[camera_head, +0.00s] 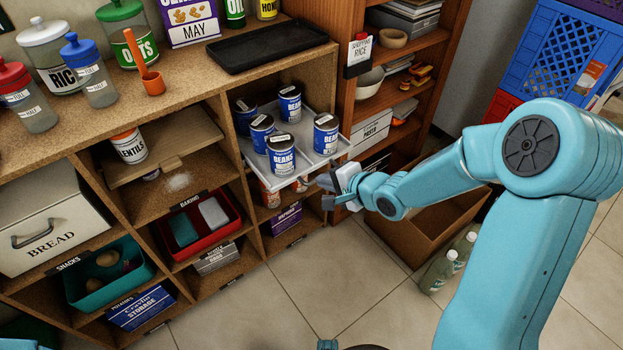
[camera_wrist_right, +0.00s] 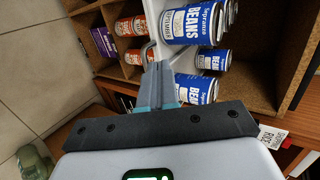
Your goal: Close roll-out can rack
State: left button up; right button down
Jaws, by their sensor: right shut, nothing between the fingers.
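The roll-out can rack (camera_head: 326,157) is a light grey tray sticking out of the upper right cubby of the wooden shelf. Several blue bean cans (camera_head: 281,155) stand upright on it. My right gripper (camera_head: 326,190) is by the front right corner of the tray, just below its front edge; I cannot tell whether it touches. Its fingers are shut and empty. In the right wrist view the shut fingers (camera_wrist_right: 160,80) point toward the bean cans (camera_wrist_right: 192,24) and a grey tray part between them.
Orange-labelled cans (camera_wrist_right: 130,26) stand below the tray. A black tray (camera_head: 270,46) and several jars stand on the counter. A tall brown bookcase (camera_head: 345,85) stands to the right, with a brown open box (camera_head: 440,225) and bottles (camera_head: 445,262) on the floor.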

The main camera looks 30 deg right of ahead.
aim_at(312, 169)
jog(key=shift+m+t+h, duration=0.3)
jog(key=shift+t+h, duration=0.1)
jog(key=shift+h, duration=0.3)
jog(key=w+d+f+b, duration=0.1)
jog(key=w+f+b, duration=0.1)
jog(key=w+d+f+b, duration=0.1)
jog(key=w+f+b, duration=0.1)
jog(key=w, duration=0.1)
jog(key=w+d+f+b, duration=0.1)
jog(key=w+f+b, duration=0.1)
jog(key=w, duration=0.1)
jog(key=shift+d+f+b, duration=0.1)
jog(key=shift+b, duration=0.3)
jog(key=shift+w, duration=0.1)
